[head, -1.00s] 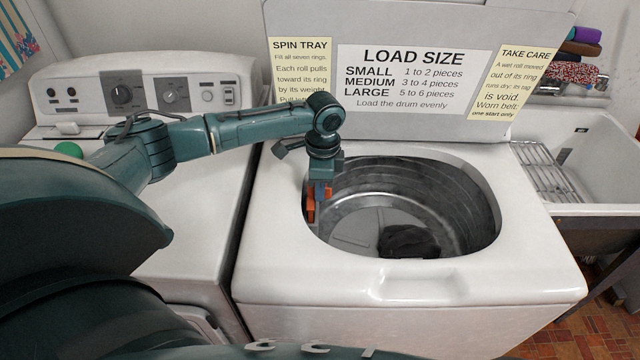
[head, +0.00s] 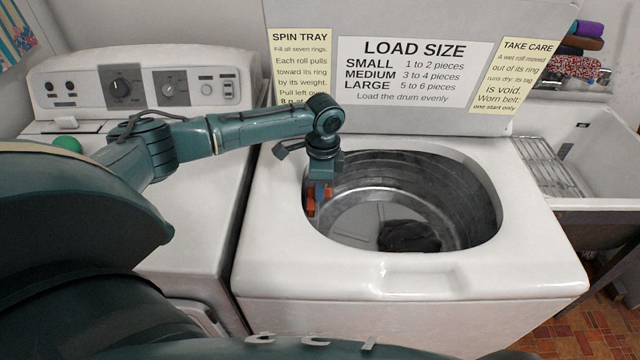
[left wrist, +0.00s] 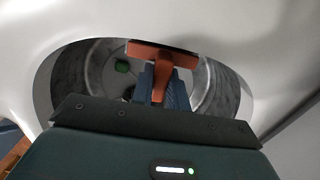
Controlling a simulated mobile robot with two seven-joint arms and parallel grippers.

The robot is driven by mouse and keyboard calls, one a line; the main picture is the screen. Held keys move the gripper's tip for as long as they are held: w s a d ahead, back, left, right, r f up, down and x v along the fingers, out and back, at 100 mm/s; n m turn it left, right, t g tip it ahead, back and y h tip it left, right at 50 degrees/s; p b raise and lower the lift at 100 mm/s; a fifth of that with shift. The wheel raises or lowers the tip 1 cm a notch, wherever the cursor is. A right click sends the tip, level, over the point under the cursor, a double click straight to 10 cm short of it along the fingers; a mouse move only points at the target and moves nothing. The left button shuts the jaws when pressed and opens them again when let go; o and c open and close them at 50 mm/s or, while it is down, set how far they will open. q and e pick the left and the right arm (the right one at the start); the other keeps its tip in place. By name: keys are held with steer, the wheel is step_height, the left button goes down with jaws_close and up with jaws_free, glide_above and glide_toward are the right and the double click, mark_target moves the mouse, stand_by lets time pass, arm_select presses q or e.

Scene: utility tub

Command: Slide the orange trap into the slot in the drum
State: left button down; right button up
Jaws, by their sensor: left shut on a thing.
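The orange trap (head: 311,203) is at the left side of the drum opening, partly hidden by my left gripper (head: 319,190). In the left wrist view the trap (left wrist: 164,51) shows a wide flat bar and a stem between the blue-grey fingers of the left gripper (left wrist: 162,84). The left gripper is shut on the trap and points down into the opening. The drum (head: 360,208) is a grey metal tub inside the white washer. I cannot make out the slot in its wall, nor whether the trap touches the wall. My right gripper is not in view.
A dark cloth (head: 408,236) lies on the drum floor. The washer's white rim (head: 420,275) surrounds the opening, and its raised lid (head: 390,20) carries signs. Another white machine (head: 190,215) stands left; a sink (head: 590,165) is right.

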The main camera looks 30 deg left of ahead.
arm_select(q)
steer(key=shift+f, duration=0.6)
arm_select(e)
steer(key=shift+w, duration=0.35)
arm_select(q)
steer(key=shift+f+b, duration=0.4)
steer(key=shift+f, duration=0.05)
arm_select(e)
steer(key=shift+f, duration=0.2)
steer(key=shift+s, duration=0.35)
arm_select(q)
steer(key=shift+p, duration=0.5)
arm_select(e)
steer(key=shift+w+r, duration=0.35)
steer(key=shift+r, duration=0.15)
arm_select(q)
steer(key=c, duration=1.3)
jaws_free()
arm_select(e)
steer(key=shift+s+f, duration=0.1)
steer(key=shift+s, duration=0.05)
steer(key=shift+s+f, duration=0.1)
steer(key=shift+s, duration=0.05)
